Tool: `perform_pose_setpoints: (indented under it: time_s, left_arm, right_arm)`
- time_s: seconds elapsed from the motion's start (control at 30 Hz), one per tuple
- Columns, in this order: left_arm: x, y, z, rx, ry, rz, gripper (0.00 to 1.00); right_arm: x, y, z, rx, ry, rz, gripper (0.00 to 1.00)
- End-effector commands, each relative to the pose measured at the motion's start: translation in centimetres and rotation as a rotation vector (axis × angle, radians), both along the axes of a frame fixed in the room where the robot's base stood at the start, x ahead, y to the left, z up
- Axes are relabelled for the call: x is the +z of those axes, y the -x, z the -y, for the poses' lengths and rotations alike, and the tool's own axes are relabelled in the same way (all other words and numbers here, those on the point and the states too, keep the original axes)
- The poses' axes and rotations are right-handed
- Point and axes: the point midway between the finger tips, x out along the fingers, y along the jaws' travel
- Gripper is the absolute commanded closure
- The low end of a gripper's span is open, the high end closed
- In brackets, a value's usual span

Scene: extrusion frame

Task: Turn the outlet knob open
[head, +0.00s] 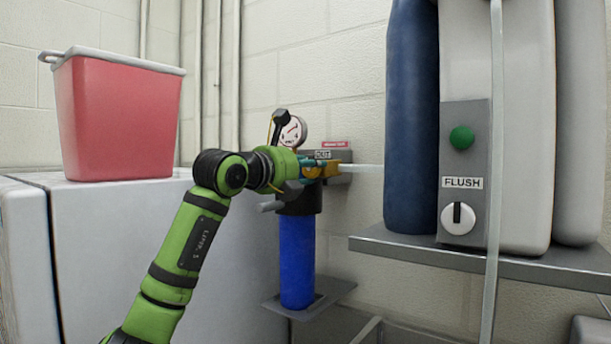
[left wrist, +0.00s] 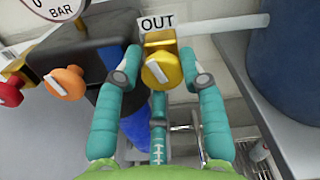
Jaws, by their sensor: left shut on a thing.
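The outlet knob (left wrist: 163,70) is gold with a pale pointer bar, under a white OUT label (left wrist: 158,23) in the left wrist view. My left gripper (left wrist: 160,58) has its teal fingers on both sides of this knob and is shut on it. The pointer bar looks slightly slanted. In the head view my left gripper (head: 308,171) reaches the valve block on top of the blue filter housing (head: 297,262), and its fingers partly hide the gold knob (head: 331,171). My right gripper is in neither view.
A grey shelf (head: 480,262) with a dark blue tank (head: 411,120) and a FLUSH panel (head: 462,182) is at the right.

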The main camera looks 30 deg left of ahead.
Motion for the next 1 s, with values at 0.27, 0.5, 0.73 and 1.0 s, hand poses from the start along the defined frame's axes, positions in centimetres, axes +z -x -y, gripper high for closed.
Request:
perform_pose_setpoints:
  time_s: [0.27, 0.5, 0.73, 1.0]
  left_arm:
    - [0.6, 0.3, -0.2, -0.001, 0.264, -0.014, 0.92]
    - [0.6, 0.3, -0.3, 0.0, 0.489, -0.046, 0.92]
    - [0.5, 0.3, -0.4, -0.001, 0.706, -0.076, 0.92]
    - [0.4, 0.3, -0.5, -0.001, 0.948, -0.11, 0.94]
  right_arm:
    - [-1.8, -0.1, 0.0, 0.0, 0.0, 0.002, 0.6]
    - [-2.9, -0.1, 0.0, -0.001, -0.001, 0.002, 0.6]
    - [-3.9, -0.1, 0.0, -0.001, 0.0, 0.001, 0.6]
    - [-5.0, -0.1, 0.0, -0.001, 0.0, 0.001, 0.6]
